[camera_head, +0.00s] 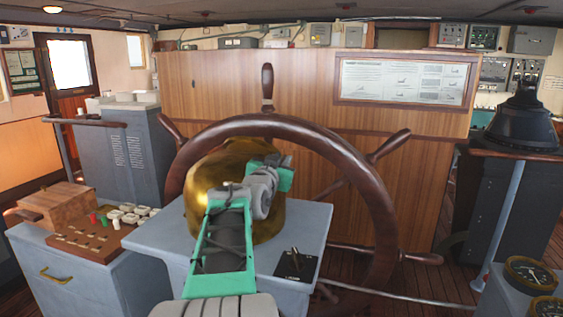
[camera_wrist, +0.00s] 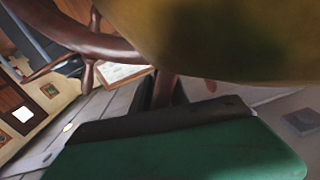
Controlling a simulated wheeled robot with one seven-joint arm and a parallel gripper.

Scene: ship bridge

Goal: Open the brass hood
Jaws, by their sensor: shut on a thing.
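The brass hood (camera_head: 218,180) is a rounded, shiny gold dome on the grey pedestal, in front of the ship's wheel. My arm crosses in front of it and hides much of its middle and right side. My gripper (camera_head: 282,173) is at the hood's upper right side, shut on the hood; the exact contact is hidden. In the wrist view, the hood (camera_wrist: 230,35) fills the upper right as a blurred gold curve. A large green and black part of my gripper (camera_wrist: 175,145) lies below it. I cannot tell whether the hood is tilted.
The dark wooden wheel (camera_head: 385,215) stands close behind the hood, its spokes reaching out. The grey pedestal top (camera_head: 300,225) carries a small black lever panel (camera_head: 297,265). A grey console (camera_head: 85,255) with coloured buttons is at left. Gauges (camera_head: 530,275) are at lower right.

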